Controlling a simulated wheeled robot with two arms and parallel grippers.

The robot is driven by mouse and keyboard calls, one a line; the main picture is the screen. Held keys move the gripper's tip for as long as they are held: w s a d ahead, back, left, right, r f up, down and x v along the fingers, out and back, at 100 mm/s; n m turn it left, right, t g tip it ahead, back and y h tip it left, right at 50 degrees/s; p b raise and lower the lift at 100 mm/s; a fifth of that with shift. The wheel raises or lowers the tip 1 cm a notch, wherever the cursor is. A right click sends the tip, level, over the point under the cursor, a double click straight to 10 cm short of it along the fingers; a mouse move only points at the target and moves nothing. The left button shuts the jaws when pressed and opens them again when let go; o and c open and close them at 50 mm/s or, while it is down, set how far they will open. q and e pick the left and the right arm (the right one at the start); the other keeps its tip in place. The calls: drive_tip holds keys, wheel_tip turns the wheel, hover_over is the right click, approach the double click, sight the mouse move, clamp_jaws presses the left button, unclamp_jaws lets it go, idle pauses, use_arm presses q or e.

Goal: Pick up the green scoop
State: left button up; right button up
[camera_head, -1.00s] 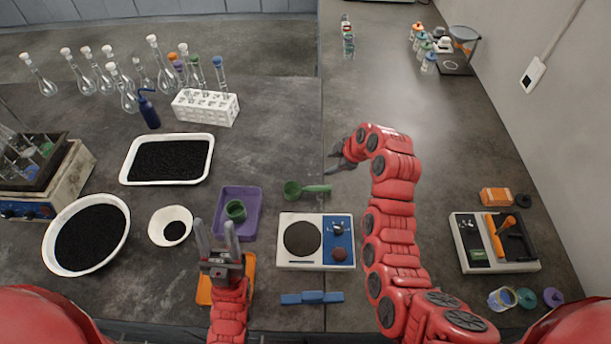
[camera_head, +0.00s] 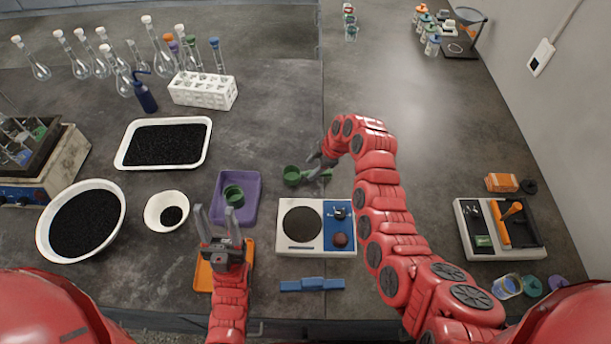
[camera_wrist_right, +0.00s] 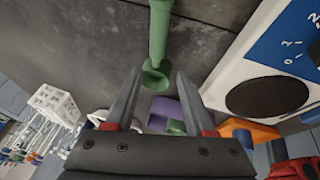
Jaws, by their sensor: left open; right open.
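The green scoop (camera_head: 292,175) lies on the grey bench behind the white and blue balance, its cup to the left and its handle to the right. My right gripper (camera_head: 316,168) is open at the scoop's handle, partly covering it in the head view. In the right wrist view the green scoop (camera_wrist_right: 158,40) runs down from the top edge, ahead of the open fingers of my right gripper (camera_wrist_right: 153,100). It appears apart from the fingers. My left gripper (camera_head: 219,222) is open and empty, near the front of the purple tray.
A purple tray (camera_head: 222,212) with a green cup stands left of the balance (camera_head: 300,246). An orange tray (camera_head: 203,275) lies under my left gripper. A blue piece (camera_head: 312,285) lies in front of the balance. The bench behind the scoop is clear.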

sight(306, 173)
drive_tip(key=shift+x, duration=0.8)
drive_tip(key=x, duration=0.1)
drive_tip(key=b+x, duration=0.2)
drive_tip(key=shift+w+d+f, duration=0.2)
drive_tip(key=shift+w, duration=0.05)
drive_tip(key=shift+w+a+f, duration=0.2)
drive_tip(key=shift+a+f, duration=0.05)
drive_tip(key=shift+f, duration=0.05)
drive_tip(key=shift+s, duration=0.1)
clamp_jaws()
